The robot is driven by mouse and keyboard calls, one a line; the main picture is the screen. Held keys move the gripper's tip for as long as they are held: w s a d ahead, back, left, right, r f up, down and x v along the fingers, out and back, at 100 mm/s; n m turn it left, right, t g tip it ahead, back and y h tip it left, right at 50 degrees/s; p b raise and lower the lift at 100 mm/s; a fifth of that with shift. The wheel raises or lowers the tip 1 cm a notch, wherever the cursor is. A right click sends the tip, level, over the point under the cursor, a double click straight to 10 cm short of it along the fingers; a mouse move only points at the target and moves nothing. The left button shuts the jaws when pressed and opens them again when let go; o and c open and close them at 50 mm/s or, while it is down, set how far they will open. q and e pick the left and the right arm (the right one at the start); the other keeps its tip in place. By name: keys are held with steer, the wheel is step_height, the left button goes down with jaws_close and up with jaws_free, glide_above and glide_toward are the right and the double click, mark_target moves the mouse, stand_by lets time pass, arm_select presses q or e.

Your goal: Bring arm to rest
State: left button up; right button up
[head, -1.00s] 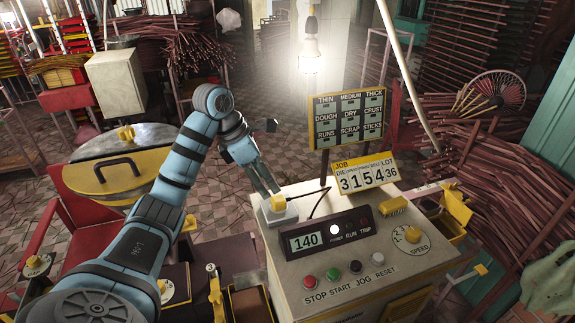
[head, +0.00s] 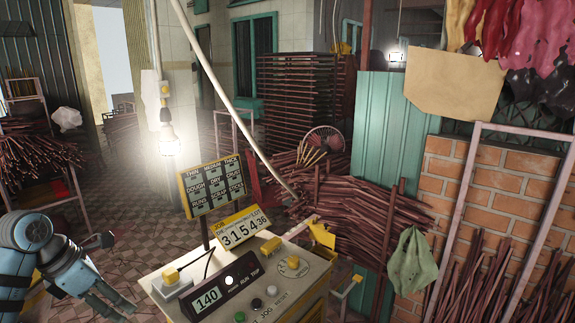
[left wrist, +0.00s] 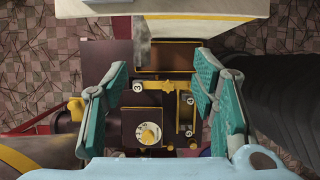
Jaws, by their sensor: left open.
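My left arm is blue and comes in at the lower left of the head view. Its gripper (head: 122,306) points down and right, beside the left side of the control console (head: 305,297). In the left wrist view the gripper (left wrist: 160,100) is open, its two teal-padded fingers wide apart with nothing between them. Below and beyond the fingers lie a dark machine part with a yellow dial (left wrist: 148,133) and a yellow bar (left wrist: 158,87). My right gripper is not in view.
The console carries a yellow-topped switch (head: 171,275), a display reading 140 (head: 207,299), a job sign (head: 241,227) and a label board (head: 212,185). Incense stick bundles (head: 365,215) and a green cloth (head: 412,260) stand right. Tiled floor lies behind the arm.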

arm_select(q)
steer(key=w+d+t+h, duration=0.4)
steer(key=d+h, duration=0.3)
steer(key=d, duration=0.8)
steer(key=s+d+r+n+t+h, duration=0.1)
steer(key=d+r+n+t+h, duration=0.55)
steer(key=r, duration=0.35)
steer(key=s+a+f+n+t+y, duration=0.2)
steer(key=a+f+n+y, duration=0.45)
steer(key=n+y, duration=0.55)
steer(key=s+a+f+n+t+y, duration=0.2)
steer(key=a+f+n+y, duration=0.45)
steer(key=n, duration=0.95)
steer(key=s+f+n+g+y, duration=0.1)
steer(key=s+f+n+g, duration=0.65)
steer(key=s+f, duration=0.6)
steer(key=s+d+f+g+h, duration=0.2)
steer(key=s+d+f+g, duration=0.45)
steer(key=s, duration=0.35)
step_height(320, 180, down, 24)
steer(key=s+a+g+b, duration=0.2)
steer(key=s+b, duration=0.1)
steer(key=s+f+g+b, duration=0.1)
steer(key=s+f+b, duration=0.1)
steer(key=s+f, duration=1.1)
steer(key=shift+s+a+f+n+h, duration=0.15)
steer(key=shift+a+f+n+h, duration=0.2)
steer(key=shift+f, duration=0.4)
